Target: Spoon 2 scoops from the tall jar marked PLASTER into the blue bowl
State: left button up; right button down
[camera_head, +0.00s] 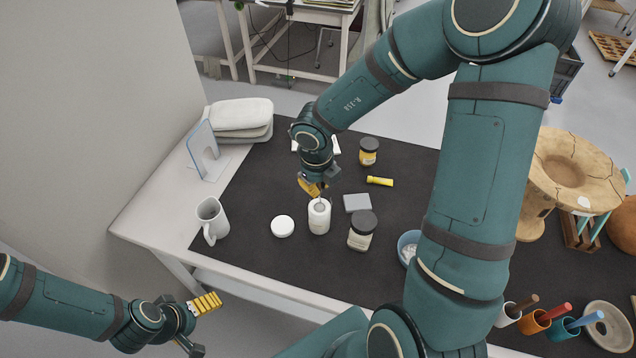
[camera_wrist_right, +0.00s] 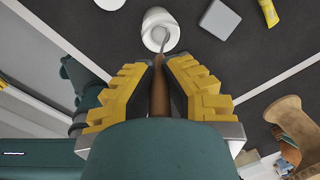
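An open white jar (camera_head: 319,221) stands upright on the dark mat; no marking on it is readable. My right gripper (camera_head: 313,188) is above its mouth, shut on the spoon. In the right wrist view the spoon's brown handle (camera_wrist_right: 160,95) is between the yellow finger pads. Its thin metal end reaches the mouth of the white jar (camera_wrist_right: 160,28); the spoon's tip is not clear. The blue bowl (camera_head: 404,243) is partly hidden behind my right arm and has some whitish content. My left gripper (camera_head: 202,325) is open and empty, off the table's front left.
A white lid (camera_head: 283,226) lies left of the jar. A grey block (camera_head: 357,203), dark-lidded jar (camera_head: 362,232), yellow tube (camera_head: 380,181) and small jar (camera_head: 369,151) are to the right. A white mug (camera_head: 212,222) stands left. Cups with tools (camera_head: 535,322) stand front right.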

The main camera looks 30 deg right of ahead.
notch_tip(320, 180, up, 3)
jog(key=p, duration=0.3)
jog(key=shift+s+a+r+p, duration=0.1)
jog(key=shift+p, duration=0.3)
jog(key=r+p, duration=0.1)
jog(key=p, duration=0.1)
jog(key=r+p, duration=0.4)
jog(key=shift+s+a+r, duration=0.15)
jog(key=shift+a+r, duration=0.05)
jog(key=shift+a, duration=0.05)
notch_tip(320, 180, up, 2)
jog(key=p, duration=0.2)
jog(key=shift+p, duration=0.3)
jog(key=shift+r, duration=0.7)
jog(key=shift+b, duration=0.3)
